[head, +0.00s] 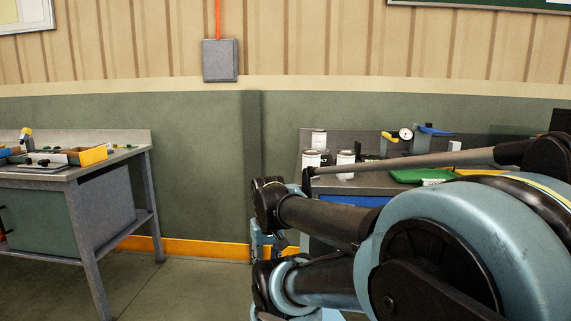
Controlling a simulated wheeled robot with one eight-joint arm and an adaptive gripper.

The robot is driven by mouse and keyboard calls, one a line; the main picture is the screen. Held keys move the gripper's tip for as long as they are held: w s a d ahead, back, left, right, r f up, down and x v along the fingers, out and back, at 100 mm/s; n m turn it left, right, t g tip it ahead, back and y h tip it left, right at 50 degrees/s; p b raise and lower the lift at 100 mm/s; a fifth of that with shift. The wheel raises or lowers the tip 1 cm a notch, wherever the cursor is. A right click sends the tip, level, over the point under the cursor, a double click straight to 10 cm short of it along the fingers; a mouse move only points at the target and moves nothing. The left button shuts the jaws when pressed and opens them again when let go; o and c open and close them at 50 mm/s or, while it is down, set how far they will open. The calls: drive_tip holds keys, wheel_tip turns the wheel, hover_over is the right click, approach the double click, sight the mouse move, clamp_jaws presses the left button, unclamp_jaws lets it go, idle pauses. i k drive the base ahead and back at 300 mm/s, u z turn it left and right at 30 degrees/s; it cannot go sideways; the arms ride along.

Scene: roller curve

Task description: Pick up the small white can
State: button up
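Three white cans with dark bands stand together at the left end of the right-hand bench (375,182). One can (319,139) shows highest, behind the front ones. A second can (311,158) is at front left, partly covered by my arm. A third can (345,158) is at front right. They look much alike in size, and I cannot tell which one is the small white can. My arm's dark and blue links fill the lower right in front of the bench. I cannot make out my gripper's fingers, and no can is visibly held.
A left workbench (75,172) holds an orange-yellow bin (92,155) and small parts. The right bench also has a green tray (410,176) and a gauge (405,133). A grey wall box (220,60) hangs above.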

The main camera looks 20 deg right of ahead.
sight(319, 143)
drive_tip(key=u, duration=0.8)
drive_tip(key=k, duration=1.5)
drive_tip(key=z, duration=1.1)
drive_tip(key=i, duration=1)
